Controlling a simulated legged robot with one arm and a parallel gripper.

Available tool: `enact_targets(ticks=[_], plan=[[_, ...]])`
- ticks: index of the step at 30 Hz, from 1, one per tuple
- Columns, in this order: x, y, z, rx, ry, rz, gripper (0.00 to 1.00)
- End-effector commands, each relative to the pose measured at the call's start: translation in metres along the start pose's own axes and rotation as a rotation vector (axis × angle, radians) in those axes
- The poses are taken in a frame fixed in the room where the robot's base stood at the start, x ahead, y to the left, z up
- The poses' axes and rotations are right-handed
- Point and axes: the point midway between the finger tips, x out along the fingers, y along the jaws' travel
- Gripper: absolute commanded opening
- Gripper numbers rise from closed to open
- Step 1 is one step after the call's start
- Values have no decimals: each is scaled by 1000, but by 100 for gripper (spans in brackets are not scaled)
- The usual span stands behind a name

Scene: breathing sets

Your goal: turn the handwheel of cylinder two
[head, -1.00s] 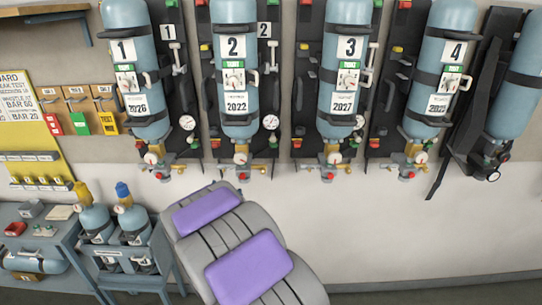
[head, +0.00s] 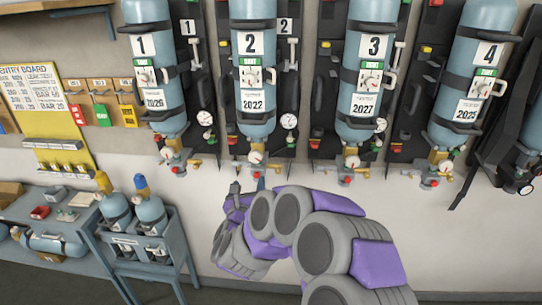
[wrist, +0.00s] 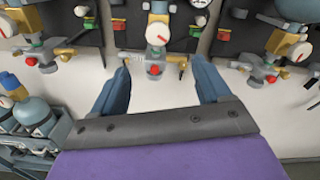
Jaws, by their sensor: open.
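Cylinder two (head: 254,105) is a blue bottle strapped upright to a wall backplate, with a "2" label and a "2022" tag. At its lower end is a brass valve (head: 256,166). In the wrist view this valve shows a round white face with a red mark (wrist: 157,34) and a red knob (wrist: 155,70) below it. I cannot tell for certain which of these is the handwheel. My gripper (wrist: 162,72) is open and empty, below and in front of the valve. Its blue fingers stand apart on either side of the red knob, not visibly touching it.
Cylinders one (head: 154,100), three (head: 369,105) and four (head: 474,85) hang alongside with similar valves. A blue-grey stand (head: 150,250) with small bottles is at lower left, by a side table (head: 25,210). The wall below the cylinders is bare.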

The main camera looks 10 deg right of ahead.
Motion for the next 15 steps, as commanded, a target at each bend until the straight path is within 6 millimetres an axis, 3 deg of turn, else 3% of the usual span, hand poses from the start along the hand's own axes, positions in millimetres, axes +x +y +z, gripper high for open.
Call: enact_targets(ticks=[5, 15], plan=[[17, -1, 1, 3, -4, -5, 77], [75, -9, -1, 5, -2, -5, 77]])
